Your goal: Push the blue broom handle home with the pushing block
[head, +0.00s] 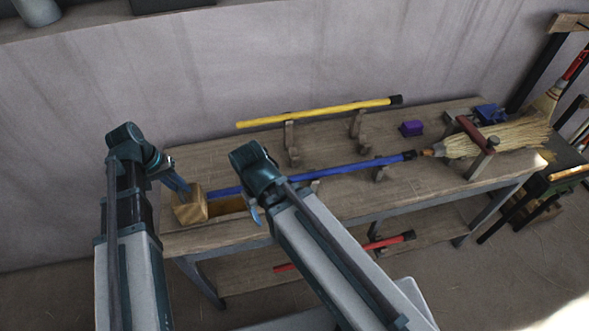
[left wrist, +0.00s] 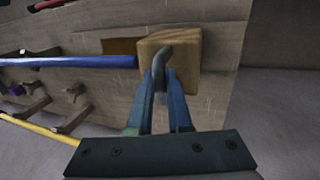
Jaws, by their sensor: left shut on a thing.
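The wooden pushing block (head: 190,206) is at the left end of the bench, and it shows in the left wrist view (left wrist: 187,52). My left gripper (head: 181,187) is shut on the metal handle of the block. The blue broom handle (head: 330,173) lies along the bench on wooden supports. Its left end is at the block's face, touching or nearly so. Its black right end is close to the brown socket of the straw broom head (head: 500,138); I cannot tell whether it is inside. My right gripper (head: 255,212) hangs over the front edge; its jaws are mostly hidden.
A yellow handle (head: 315,113) rests on supports behind the blue one. A purple block (head: 411,128) and a blue clamp-like thing (head: 490,113) are at the back right. A wooden clamp (head: 480,155) straddles the broom head. A red handle (head: 390,242) lies on the lower shelf.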

